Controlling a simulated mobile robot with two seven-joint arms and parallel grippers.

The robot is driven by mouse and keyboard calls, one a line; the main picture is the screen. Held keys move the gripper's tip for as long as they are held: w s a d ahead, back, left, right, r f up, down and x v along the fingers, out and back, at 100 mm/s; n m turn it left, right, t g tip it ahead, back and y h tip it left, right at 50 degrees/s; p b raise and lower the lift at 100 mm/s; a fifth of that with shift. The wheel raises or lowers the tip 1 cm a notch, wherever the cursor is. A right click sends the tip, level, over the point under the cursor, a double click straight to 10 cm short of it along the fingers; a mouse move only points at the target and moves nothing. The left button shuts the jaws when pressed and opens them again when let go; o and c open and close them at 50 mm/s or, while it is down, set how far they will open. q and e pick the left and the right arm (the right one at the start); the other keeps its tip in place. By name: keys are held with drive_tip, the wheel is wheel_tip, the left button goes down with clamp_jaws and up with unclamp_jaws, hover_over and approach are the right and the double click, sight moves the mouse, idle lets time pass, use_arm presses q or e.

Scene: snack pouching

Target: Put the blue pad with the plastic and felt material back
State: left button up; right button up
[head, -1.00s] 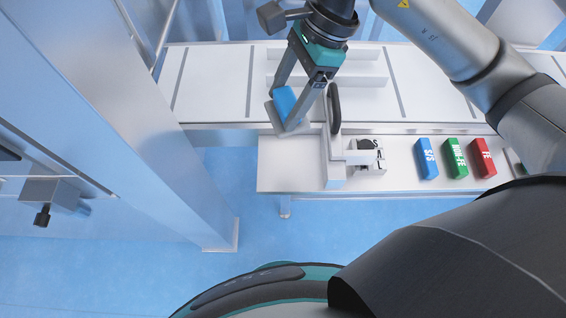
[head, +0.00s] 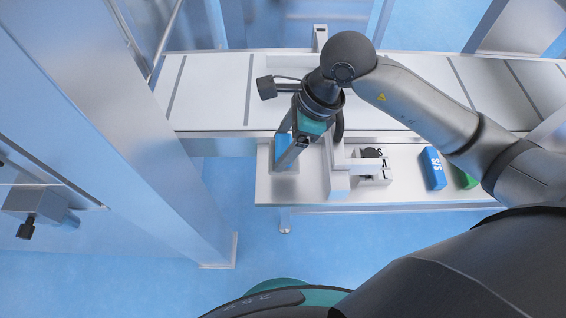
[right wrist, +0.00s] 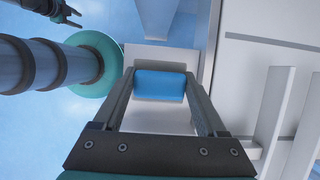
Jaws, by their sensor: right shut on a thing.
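My right gripper (head: 284,164) is shut on the blue pad (head: 283,143), over the left end of the small white shelf (head: 265,185). In the right wrist view the pad (right wrist: 160,86) spans between the two fingertips (right wrist: 160,82), with the white shelf surface behind it. I cannot tell whether the pad touches the shelf. Plastic or felt pieces cannot be made out. My left gripper is outside the head view; a small dark pronged part at the top left of the right wrist view may be it (right wrist: 62,12), too small to read.
A white upright bracket (head: 338,178) and a small holder with a dark round part (head: 371,155) stand just right of the gripper. A blue S/S block (head: 433,168) and a green block (head: 463,178) lie further right. The conveyor (head: 215,90) runs behind; a metal post (head: 185,140) stands left.

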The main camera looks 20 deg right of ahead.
wheel_tip(320, 180, down, 2)
drive_tip(key=shift+f, duration=0.2)
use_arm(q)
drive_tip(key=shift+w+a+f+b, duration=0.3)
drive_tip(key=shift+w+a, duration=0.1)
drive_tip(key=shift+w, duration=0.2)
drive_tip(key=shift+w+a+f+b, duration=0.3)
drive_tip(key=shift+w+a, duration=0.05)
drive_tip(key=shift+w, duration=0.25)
use_arm(e)
drive_tip(key=shift+f, duration=1.9)
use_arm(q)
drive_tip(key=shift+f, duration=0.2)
use_arm(e)
drive_tip(key=shift+f, duration=0.15)
drive_tip(key=o, duration=1.2)
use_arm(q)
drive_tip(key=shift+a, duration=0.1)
use_arm(e)
drive_tip(key=shift+o, duration=0.2)
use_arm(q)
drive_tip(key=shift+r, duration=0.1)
